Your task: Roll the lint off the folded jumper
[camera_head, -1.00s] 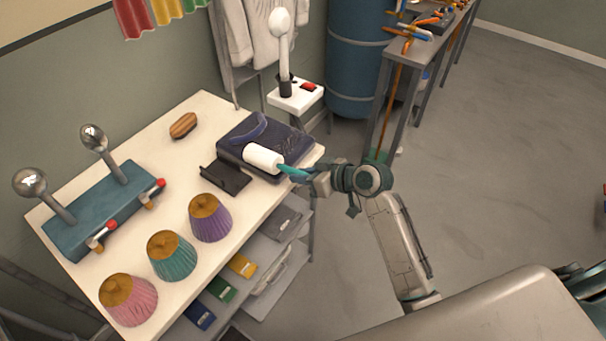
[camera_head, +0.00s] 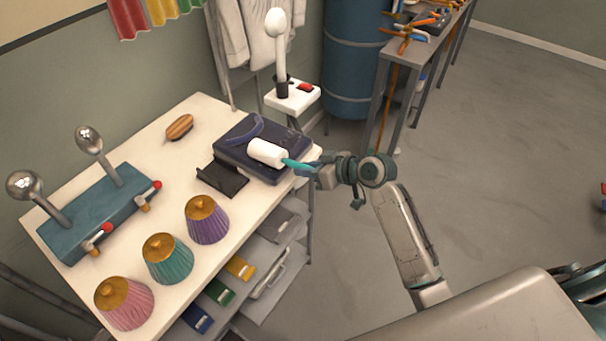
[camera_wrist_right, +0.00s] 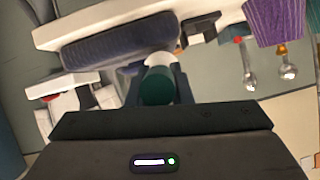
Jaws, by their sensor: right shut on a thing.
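The folded jumper (camera_head: 236,150) is dark navy and lies near the right end of the white table. It also shows in the right wrist view (camera_wrist_right: 115,42). My right gripper (camera_head: 312,170) is shut on the teal handle of a lint roller (camera_head: 268,152). The white roller head is over the jumper's front part; whether it touches the cloth I cannot tell. In the right wrist view the handle's teal end (camera_wrist_right: 157,88) sits between the fingers. Lint is too small to make out. My left gripper is not in view.
A black holder (camera_head: 222,178) lies just left of the jumper. A wooden brush (camera_head: 179,127), a teal stand with metal balls (camera_head: 98,212) and pink, teal and purple pleated shades (camera_head: 207,220) stand on the table (camera_head: 160,185). A small white stool (camera_head: 293,97) is behind.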

